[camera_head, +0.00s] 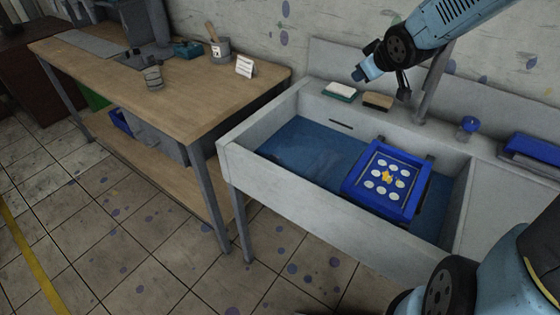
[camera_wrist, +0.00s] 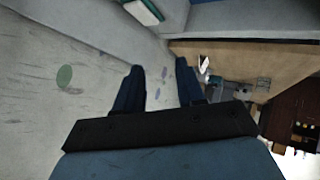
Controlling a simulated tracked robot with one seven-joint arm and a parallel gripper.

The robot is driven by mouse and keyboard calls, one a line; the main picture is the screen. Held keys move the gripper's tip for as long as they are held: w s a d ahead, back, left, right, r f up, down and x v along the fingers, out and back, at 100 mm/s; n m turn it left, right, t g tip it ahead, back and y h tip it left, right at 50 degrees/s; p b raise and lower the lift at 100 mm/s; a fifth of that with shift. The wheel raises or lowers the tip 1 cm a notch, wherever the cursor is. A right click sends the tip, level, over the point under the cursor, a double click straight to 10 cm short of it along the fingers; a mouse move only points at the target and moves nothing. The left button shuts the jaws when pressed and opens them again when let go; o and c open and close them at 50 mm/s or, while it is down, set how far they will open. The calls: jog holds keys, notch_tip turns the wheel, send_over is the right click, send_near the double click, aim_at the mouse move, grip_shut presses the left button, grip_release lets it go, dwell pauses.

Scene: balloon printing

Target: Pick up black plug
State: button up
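I cannot pick out a black plug in either view. The sink (camera_head: 232,158) has a blue floor, with part of it hidden under a blue screen frame (camera_head: 350,187). My gripper (camera_head: 357,76) hangs near the wall above the back ledge of the sink, left of the grey tap pipe (camera_head: 432,88). In the wrist view my gripper (camera_wrist: 158,80) has its two dark blue fingers spread apart, with nothing visible between them.
A sponge in a green tray (camera_head: 340,90) and a brown brush (camera_head: 378,101) lie on the back ledge. A blue-topped jar (camera_head: 468,127) and a blue tray (camera_head: 530,150) stand right. A wooden table (camera_head: 130,85) stands left. The left sink floor looks clear.

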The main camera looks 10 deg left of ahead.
jog(key=w+a+f+n+y, duration=0.15)
jog(key=a+f, duration=0.25)
jog(key=f, duration=0.5)
jog(key=n+g+y, duration=0.2)
jog(key=g+y, duration=0.3)
jog(key=y, duration=0.1)
send_near(278, 157)
jog(key=shift+w+a+f, duration=0.15)
jog(key=shift+w+f, duration=0.05)
jog(key=shift+f, duration=0.65)
jog(key=shift+x, duration=1.25)
jog(key=a, duration=0.2)
jog(key=w+a+f, duration=0.1)
jog(key=a, duration=0.1)
jog(key=shift+w+a+f, duration=0.2)
jog(key=shift+a+f, duration=0.05)
jog(key=shift+a, duration=0.15)
grip_shut()
